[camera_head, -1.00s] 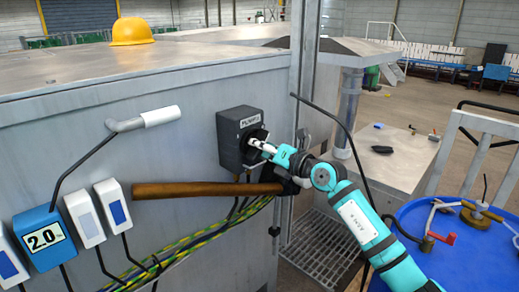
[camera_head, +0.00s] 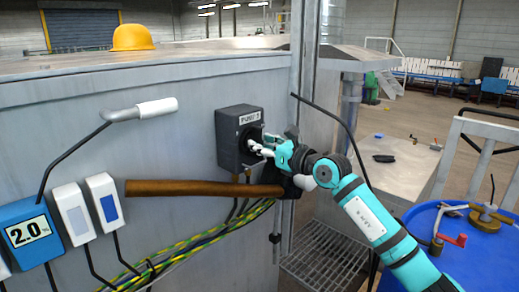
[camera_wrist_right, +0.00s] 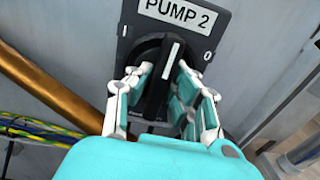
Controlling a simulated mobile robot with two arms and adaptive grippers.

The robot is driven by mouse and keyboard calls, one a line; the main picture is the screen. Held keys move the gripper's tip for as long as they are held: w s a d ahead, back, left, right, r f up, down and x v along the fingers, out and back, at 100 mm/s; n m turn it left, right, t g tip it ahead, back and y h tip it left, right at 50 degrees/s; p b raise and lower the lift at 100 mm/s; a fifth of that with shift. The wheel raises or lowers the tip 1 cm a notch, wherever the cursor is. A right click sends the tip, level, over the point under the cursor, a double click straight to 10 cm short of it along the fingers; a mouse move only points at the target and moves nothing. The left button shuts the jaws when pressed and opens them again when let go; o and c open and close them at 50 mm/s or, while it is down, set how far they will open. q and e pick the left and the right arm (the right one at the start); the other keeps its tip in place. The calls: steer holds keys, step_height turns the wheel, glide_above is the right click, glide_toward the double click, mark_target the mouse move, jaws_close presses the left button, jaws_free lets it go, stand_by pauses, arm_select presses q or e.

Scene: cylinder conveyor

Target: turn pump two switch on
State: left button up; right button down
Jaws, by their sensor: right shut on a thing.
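The pump two switch is a dark grey box (camera_head: 228,139) on the side of the grey metal cabinet. Its "PUMP 2" label (camera_wrist_right: 180,12) reads clearly in the right wrist view. The black knob (camera_wrist_right: 157,90) has a white stripe that points up and slightly right, toward the label. The "0" mark is right of the knob. My right gripper (camera_head: 262,145) has its fingers on both sides of the knob and is shut on it; it fills the lower part of the right wrist view (camera_wrist_right: 166,95). My left gripper is not in view.
A brown bar (camera_head: 200,188) runs just below the switch, with yellow-green cables (camera_head: 190,246) under it. A grey post (camera_head: 304,80) stands right of the switch. A yellow helmet (camera_head: 132,37) sits on the cabinet top. A blue barrel (camera_head: 425,222) is at the right.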

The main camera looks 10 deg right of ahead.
steer(key=shift+f, duration=0.15)
stand_by(0.3)
steer(key=c, duration=1.3)
jaws_free()
steer(key=shift+o, duration=0.2)
steer(key=v, duration=1.2)
